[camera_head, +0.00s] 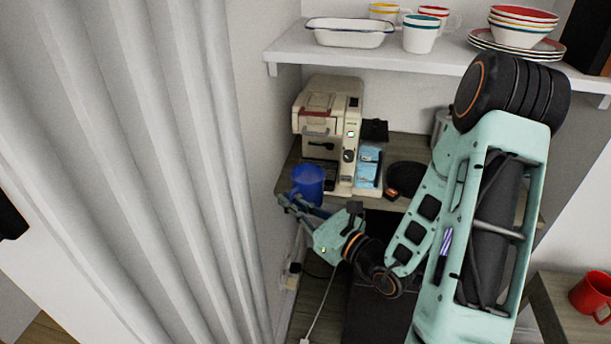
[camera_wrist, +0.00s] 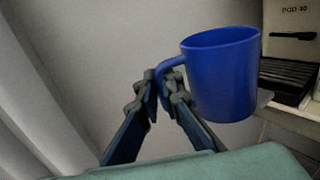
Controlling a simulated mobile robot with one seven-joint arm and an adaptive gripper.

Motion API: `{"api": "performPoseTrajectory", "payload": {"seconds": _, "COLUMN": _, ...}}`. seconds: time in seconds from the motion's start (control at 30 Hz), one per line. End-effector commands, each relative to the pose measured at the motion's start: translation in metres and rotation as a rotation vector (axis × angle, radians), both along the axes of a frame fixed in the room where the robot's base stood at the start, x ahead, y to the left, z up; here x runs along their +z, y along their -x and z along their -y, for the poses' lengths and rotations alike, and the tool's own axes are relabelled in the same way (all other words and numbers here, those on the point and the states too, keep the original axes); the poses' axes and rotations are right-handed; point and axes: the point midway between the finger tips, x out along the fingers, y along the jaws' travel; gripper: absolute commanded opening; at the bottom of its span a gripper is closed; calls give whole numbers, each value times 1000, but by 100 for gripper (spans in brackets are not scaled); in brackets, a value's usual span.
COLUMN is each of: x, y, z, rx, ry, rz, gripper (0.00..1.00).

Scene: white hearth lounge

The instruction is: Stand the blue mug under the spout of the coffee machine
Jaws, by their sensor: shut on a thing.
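The blue mug (camera_head: 307,182) is upright in front of the coffee machine (camera_head: 327,130), toward its left side. In the wrist view the mug (camera_wrist: 222,75) has its handle toward my gripper (camera_wrist: 164,82), whose fingers are shut on that handle. My gripper (camera_head: 287,199) also shows at the mug's lower left in the head view. The coffee machine is cream-coloured with a dark drip tray (camera_wrist: 288,72) low in its front. The drip tray lies to the right of the mug in the wrist view. I cannot tell whether the mug's base touches anything.
The machine stands on a wooden counter (camera_head: 408,148) with blue packets (camera_head: 368,168) and a dark round item (camera_head: 407,176) to its right. A shelf (camera_head: 385,50) with dishes hangs above. A grey curtain (camera_head: 150,150) is close on the left. A red mug (camera_head: 591,294) stands far right.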

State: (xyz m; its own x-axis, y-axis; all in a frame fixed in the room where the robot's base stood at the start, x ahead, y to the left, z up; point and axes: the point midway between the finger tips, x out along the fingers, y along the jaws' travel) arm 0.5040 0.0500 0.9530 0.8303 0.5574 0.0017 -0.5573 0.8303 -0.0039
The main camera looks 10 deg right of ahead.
Motion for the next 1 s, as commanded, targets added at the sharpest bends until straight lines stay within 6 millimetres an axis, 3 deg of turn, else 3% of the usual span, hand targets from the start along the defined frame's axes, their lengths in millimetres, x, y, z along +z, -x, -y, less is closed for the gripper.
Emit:
{"api": "performPoseTrajectory", "payload": {"seconds": 0.43, "x": -5, "y": -13, "z": 4, "rx": -3, "ry": 6, "rz": 6, "gripper": 0}}
{"api": "performPoseTrajectory", "payload": {"seconds": 0.8, "x": 2, "y": -96, "z": 39, "rx": -4, "ry": 1, "rz": 2, "gripper": 0}}
{"api": "performPoseTrajectory", "payload": {"seconds": 1.0, "x": 2, "y": -114, "z": 46, "rx": -2, "ry": 1, "rz": 1, "gripper": 0}}
